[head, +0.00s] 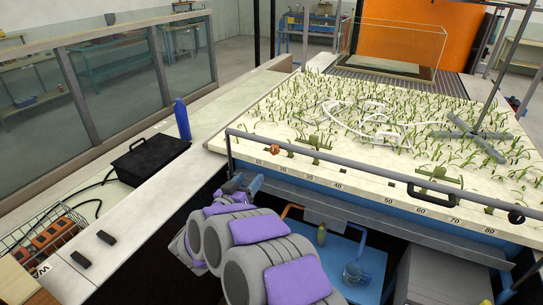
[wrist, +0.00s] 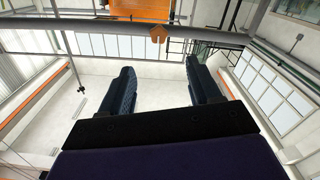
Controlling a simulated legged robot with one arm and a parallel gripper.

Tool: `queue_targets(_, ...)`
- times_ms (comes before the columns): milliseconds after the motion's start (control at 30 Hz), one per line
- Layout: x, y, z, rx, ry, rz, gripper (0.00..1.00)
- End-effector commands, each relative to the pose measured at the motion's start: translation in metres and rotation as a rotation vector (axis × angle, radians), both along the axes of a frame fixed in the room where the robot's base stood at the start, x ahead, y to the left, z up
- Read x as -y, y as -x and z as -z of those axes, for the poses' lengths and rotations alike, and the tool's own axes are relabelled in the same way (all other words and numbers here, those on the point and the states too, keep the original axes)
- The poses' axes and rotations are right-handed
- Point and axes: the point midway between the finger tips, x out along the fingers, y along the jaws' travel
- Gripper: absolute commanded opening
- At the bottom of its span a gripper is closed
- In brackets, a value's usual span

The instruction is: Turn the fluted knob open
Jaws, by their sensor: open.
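A small orange-brown knob (head: 275,149), which looks like the fluted knob, sits by the grey rail at the front left of the planted bed. In the wrist view an orange shape (wrist: 157,33), probably the same knob, shows against a grey bar, beyond and between my fingertips. Its flutes and how far it is turned are too small to tell. My gripper (head: 243,184) is below and left of the knob in the head view, partly hidden by my arm. In the wrist view my gripper (wrist: 161,70) has its two dark fingers wide apart with nothing between them.
The grey rail (head: 350,165) runs along the bed's front edge, with a black round knob (head: 516,217) at its right end. A blue bench (head: 340,255) with a mug (head: 355,274) lies below. A black box (head: 150,158) and blue bottle (head: 182,119) stand left.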

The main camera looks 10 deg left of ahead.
Motion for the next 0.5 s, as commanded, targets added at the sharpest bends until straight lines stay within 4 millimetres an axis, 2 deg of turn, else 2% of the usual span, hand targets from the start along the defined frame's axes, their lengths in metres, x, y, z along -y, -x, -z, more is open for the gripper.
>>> queue_targets(500,0.035,-0.093,0.002,0.001,-0.002,0.002,0.63)
